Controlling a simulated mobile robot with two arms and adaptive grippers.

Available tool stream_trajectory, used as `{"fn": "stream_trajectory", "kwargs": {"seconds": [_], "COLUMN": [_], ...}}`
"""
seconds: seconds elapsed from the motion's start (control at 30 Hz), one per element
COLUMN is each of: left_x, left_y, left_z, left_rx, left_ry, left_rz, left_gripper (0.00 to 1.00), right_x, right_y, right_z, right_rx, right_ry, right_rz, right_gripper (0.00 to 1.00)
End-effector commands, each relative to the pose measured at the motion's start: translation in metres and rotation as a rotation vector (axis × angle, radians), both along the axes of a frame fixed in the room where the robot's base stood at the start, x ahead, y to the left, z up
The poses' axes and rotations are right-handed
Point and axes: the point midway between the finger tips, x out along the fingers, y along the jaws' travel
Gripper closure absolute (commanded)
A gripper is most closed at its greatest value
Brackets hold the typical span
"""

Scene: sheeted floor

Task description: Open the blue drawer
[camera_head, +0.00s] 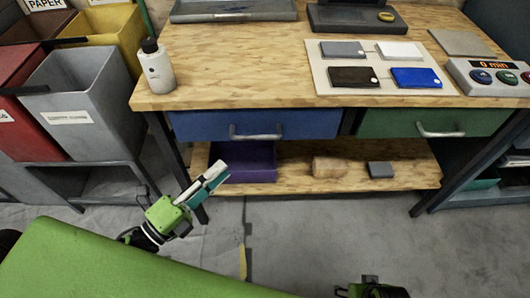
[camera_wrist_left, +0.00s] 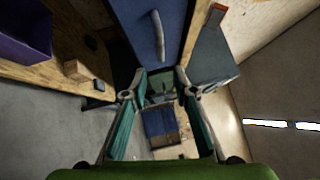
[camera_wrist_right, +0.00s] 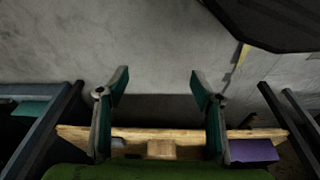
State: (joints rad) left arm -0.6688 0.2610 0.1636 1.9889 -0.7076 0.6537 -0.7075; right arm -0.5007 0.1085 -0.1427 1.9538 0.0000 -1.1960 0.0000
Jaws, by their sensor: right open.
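The blue drawer (camera_head: 300,124) sits shut under the left part of the wooden tabletop, with a silver bar handle (camera_head: 255,135) on its front. In the left wrist view the blue front (camera_wrist_left: 146,50) and the handle (camera_wrist_left: 160,32) lie beyond the fingertips. My left gripper (camera_head: 217,177) is below and left of the handle, apart from it. Its fingers (camera_wrist_left: 160,74) stand apart with nothing between them. My right gripper (camera_head: 372,290) shows only partly at the bottom edge of the head view. In the right wrist view its fingers (camera_wrist_right: 158,82) are open and empty over the floor.
A green drawer (camera_head: 392,123) is to the right of the blue one. A table leg (camera_head: 171,150) stands near my left gripper. Bins (camera_head: 75,105) stand at left.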

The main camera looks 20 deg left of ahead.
Motion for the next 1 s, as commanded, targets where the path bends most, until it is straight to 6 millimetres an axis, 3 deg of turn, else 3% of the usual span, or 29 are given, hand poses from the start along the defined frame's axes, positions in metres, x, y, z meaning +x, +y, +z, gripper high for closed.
{"fn": "stream_trajectory", "kwargs": {"seconds": [0.17,0.7,1.0], "left_x": [0.012,0.101,0.118], "left_y": [-0.008,-0.058,-0.068], "left_z": [0.006,0.020,0.021], "left_rx": [0.008,0.005,0.005], "left_ry": [-0.014,-0.010,-0.007], "left_rz": [-0.006,-0.004,-0.004], "left_gripper": [0.74,0.74,0.74], "right_x": [0.000,-0.005,-0.006], "right_y": [0.000,0.000,0.000], "right_z": [0.000,-0.019,-0.024], "right_rx": [0.000,-0.001,0.000], "right_ry": [0.001,0.012,0.013], "right_rz": [0.000,0.002,0.003], "right_gripper": [0.40,0.40,0.40]}}
